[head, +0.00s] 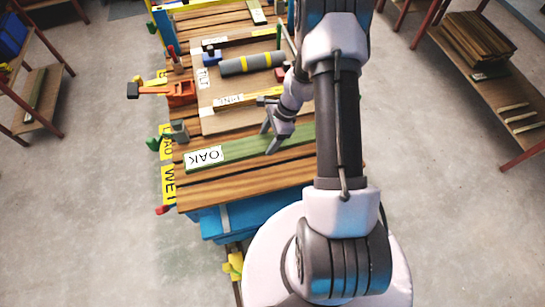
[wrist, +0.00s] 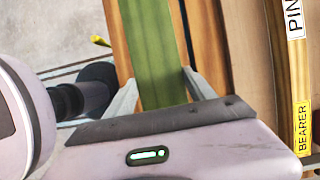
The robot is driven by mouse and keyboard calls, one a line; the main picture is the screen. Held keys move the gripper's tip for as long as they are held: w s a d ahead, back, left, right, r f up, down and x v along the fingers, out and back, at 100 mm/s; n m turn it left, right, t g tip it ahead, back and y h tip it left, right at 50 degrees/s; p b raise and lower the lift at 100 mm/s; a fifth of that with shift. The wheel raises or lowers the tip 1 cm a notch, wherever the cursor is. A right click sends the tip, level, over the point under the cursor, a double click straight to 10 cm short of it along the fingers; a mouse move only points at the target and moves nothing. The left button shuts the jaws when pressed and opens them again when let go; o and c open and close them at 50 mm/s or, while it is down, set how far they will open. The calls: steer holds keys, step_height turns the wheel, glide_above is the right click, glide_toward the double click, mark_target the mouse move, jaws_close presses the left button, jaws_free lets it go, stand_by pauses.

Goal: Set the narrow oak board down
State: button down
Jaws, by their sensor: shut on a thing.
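The narrow oak board (head: 240,150) is a long green strip with a white OAK label at its left end. It lies along the front part of the slatted wooden trolley top (head: 250,188), level with the slats; I cannot tell whether it touches them. My gripper (head: 270,141) is shut on the board, right of the label. In the wrist view the green board (wrist: 155,50) runs between the two fingers of my gripper (wrist: 160,92). The board's right end is hidden behind my arm.
Behind the board is a pale panel (head: 208,118) with a PINE-labelled strip (head: 240,100) and a grey roller with yellow bands (head: 246,64). A red-orange clamp (head: 180,92) and a grey-green clamp (head: 178,131) stand at the left edge. Shelves (head: 485,80) stand at right.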

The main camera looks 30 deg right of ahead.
mark_target(265, 160)
step_height(265, 160, down, 10)
steer(key=b, duration=0.3)
steer(key=shift+d+b, duration=0.1)
steer(key=shift+b, duration=0.3)
steer(key=shift+f, duration=0.2)
steer(key=shift+c, duration=1.6)
jaws_free()
steer(key=shift+r, duration=0.1)
